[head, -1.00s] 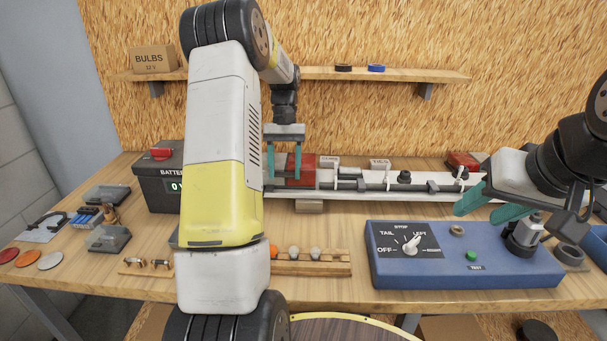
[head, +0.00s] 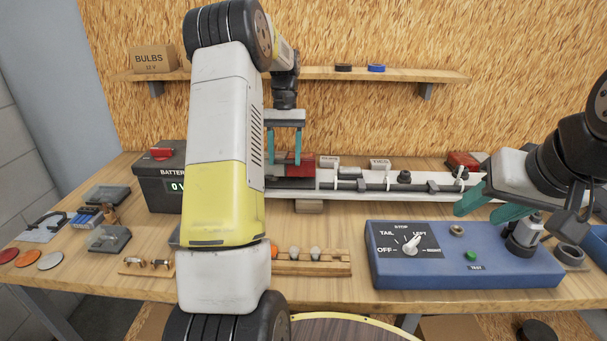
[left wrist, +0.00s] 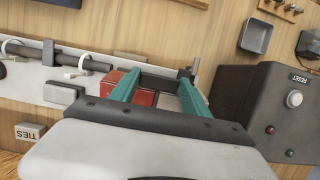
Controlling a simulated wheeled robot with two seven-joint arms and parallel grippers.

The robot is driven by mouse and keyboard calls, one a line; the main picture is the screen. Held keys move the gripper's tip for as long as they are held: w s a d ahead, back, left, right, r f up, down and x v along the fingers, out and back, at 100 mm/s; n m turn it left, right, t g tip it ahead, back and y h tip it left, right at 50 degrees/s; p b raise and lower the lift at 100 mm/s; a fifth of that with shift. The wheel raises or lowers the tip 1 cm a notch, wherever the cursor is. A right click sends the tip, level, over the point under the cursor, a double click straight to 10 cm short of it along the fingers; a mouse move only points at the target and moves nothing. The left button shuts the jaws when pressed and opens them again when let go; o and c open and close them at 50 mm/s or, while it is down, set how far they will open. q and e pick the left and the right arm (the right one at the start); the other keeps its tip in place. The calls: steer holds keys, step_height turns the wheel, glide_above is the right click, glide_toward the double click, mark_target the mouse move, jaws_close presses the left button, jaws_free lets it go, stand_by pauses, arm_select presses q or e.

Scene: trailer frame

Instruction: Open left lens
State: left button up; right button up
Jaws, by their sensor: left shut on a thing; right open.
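The red left lens (head: 304,166) is at the left end of the white trailer beam (head: 385,185). My left gripper (head: 284,160) points down with its two teal fingers shut on the lens. A dark lamp base (head: 290,184) shows below the lens on the beam. In the left wrist view the red lens (left wrist: 141,97) lies between the fingers (left wrist: 160,90), with a dark part beside it. The exact contact is partly hidden. My right gripper (head: 482,204) is open and empty above the right end of the blue test box (head: 465,255).
A second red lamp (head: 463,160) stands at the beam's right end. A black battery box (head: 158,185) is at the left, partly behind my left arm. A wooden bulb rack (head: 335,265) sits in front. A shelf (head: 300,73) runs along the back wall.

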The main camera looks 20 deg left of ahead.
arm_select(q)
steer(key=shift+w+r, duration=0.1)
steer(key=shift+r, duration=0.2)
steer(key=shift+r, duration=0.1)
steer(key=shift+w+a+r, duration=0.2)
steer(key=shift+w+r, duration=0.5)
steer(key=shift+r, duration=0.1)
steer(key=shift+w+a+r, duration=0.15)
steer(key=shift+w+r, duration=0.5)
steer(key=shift+r, duration=0.15)
steer(key=shift+w+a+r, duration=0.15)
steer(key=shift+w+r, duration=0.2)
steer(key=shift+w, duration=0.25)
steer(key=shift+w+a+r, duration=0.15)
steer(key=shift+w+r, duration=0.25)
steer(key=shift+w, duration=0.25)
steer(key=shift+w+a+r, duration=0.15)
steer(key=shift+w+r, duration=0.2)
steer(key=shift+w, duration=0.25)
